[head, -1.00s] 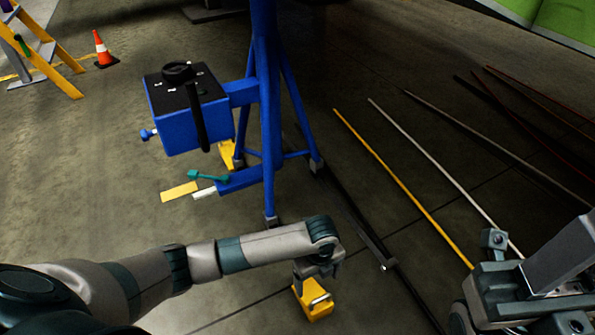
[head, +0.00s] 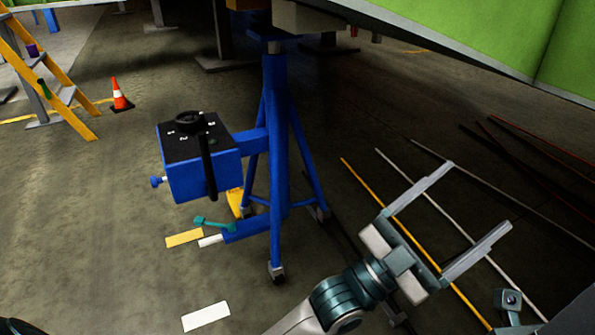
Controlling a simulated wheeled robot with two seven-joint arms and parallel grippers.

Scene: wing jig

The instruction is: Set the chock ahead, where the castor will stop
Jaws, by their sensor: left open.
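A blue tripod stand (head: 277,150) stands on castors under the green wing. Its front castor (head: 277,273) rests on the floor, and its right castor (head: 323,215) is farther back. A yellow chock (head: 236,203) sits on the floor near the rear left leg, partly hidden by the stand. The yellow block seen below the left gripper earlier is not visible now. My left gripper (head: 478,197) is open and empty, raised right of the stand with its fingers pointing to the upper right. Only a piece of my right arm shows at the bottom right; its jaws cannot be made out.
A white floor patch (head: 206,317) and a yellow patch (head: 184,238) lie left of the stand. A blue box (head: 200,172) with a black handwheel juts from it. Several long rods (head: 365,182) lie at the right. A cone (head: 121,96) and yellow stepladder (head: 60,85) stand at the back left.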

